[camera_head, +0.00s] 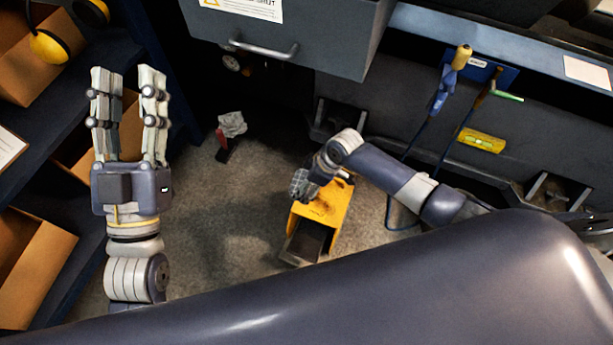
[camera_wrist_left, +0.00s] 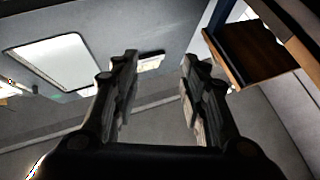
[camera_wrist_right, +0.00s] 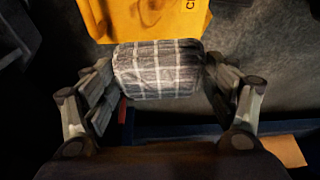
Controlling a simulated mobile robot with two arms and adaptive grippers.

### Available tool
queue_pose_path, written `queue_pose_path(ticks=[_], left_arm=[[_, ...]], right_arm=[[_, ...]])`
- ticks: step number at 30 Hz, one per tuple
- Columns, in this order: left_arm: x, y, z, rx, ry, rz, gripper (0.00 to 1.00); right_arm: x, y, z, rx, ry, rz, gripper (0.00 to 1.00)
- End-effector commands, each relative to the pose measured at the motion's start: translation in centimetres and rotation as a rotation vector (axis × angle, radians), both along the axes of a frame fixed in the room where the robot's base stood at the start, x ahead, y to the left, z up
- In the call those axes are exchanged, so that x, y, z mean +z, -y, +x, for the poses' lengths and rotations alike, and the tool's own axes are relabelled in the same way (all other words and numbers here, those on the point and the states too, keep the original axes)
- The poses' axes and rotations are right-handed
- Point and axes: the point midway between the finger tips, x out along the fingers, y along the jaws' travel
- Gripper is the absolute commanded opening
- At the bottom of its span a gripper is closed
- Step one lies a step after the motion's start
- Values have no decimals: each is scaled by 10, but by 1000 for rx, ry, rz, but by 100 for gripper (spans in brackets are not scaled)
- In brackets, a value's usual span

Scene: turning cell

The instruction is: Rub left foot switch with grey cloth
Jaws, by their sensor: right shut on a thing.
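A yellow foot switch (camera_head: 325,212) with a dark pedal opening stands on the floor, with brownish smudges on its top. It is the only foot switch I can make out. It also shows at the top of the right wrist view (camera_wrist_right: 140,18). My right gripper (camera_head: 308,182) is at its far end, low over its top. In the right wrist view the right gripper (camera_wrist_right: 158,85) is shut on the grey checked cloth (camera_wrist_right: 157,68), a padded roll between its fingers. The cloth is close to the yellow housing; I cannot tell if they touch. My left gripper (camera_head: 127,85) is open, empty and raised at the left.
A grey drawer unit with a handle (camera_head: 263,49) hangs over the back. A crumpled pale item (camera_head: 232,124) lies on the floor near a red and black object (camera_head: 223,147). Shelves with cardboard boxes (camera_head: 35,255) flank my left arm. A yellow level (camera_head: 482,141) sits at the right.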

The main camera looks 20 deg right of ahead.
Motion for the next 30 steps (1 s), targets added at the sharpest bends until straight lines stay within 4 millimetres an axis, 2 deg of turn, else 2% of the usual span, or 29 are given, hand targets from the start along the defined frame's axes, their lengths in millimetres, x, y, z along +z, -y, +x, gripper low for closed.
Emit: queue_pose_path(ticks=[15, 24, 30], left_arm=[[-42, 0, 21, 14, -240, 68, 40], [-67, -2, 27, 21, -368, 102, 40], [-75, -3, 28, 23, -406, 112, 40]], right_arm=[[10, -1, -1, -2, 0, 0, 60], [15, -1, -1, -4, -1, 0, 60], [15, -2, -1, -4, -1, 0, 60]])
